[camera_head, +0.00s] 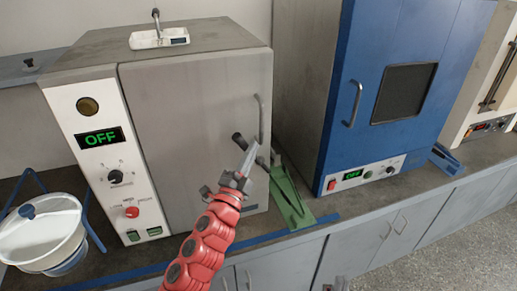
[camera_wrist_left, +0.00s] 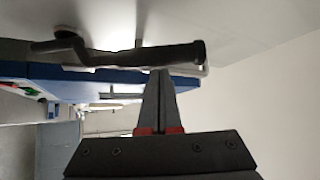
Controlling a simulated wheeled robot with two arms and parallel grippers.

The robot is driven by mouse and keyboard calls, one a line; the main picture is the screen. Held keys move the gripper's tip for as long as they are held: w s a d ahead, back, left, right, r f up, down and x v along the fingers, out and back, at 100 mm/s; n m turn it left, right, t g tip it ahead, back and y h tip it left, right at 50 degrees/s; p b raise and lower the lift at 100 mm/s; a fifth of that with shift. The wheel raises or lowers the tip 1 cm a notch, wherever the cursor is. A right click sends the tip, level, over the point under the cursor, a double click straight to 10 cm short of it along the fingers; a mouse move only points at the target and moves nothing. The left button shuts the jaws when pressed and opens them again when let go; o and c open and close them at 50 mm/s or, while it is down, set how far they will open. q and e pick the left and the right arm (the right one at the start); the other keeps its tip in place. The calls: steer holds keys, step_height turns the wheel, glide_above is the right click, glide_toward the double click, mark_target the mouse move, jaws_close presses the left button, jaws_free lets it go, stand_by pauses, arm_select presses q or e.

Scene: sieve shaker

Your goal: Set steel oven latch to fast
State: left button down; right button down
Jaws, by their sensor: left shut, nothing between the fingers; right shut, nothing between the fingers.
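The steel oven (camera_head: 195,120) has a grey door and a panel reading OFF. Its latch (camera_head: 238,140) is a dark-gripped lever at the door's right edge, below the curved door handle (camera_head: 260,118). The lever slants from upper left to lower right. My left gripper (camera_head: 250,150) is shut and empty, its tips close by the lever. In the left wrist view, the latch (camera_wrist_left: 130,55) crosses as a dark bar just beyond the shut fingertips (camera_wrist_left: 160,75); I cannot tell if they touch. A small part of my right gripper (camera_head: 338,285) shows at the bottom edge.
A blue oven (camera_head: 335,130) stands to the right, with a green stand (camera_head: 290,203) between the ovens. A white sieve pan (camera_head: 45,235) on a blue frame is at left. A small white device (camera_head: 160,38) sits on top of the steel oven.

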arm_select(q)
steer(key=shift+f, duration=0.1)
steer(key=shift+a, duration=0.1)
steer(key=s+a+f+n+t+y+b, duration=0.1)
steer(key=f+n+y+b, duration=0.4)
steer(key=b, duration=1.3)
steer(key=a+f+n+t+y+b, duration=0.4)
steer(key=n+b, duration=0.6)
steer(key=b, duration=0.8)
steer(key=shift+s+a+f+n+t+y+b, duration=0.4)
steer(key=shift+t+y, duration=0.4)
steer(key=shift+y, duration=0.4)
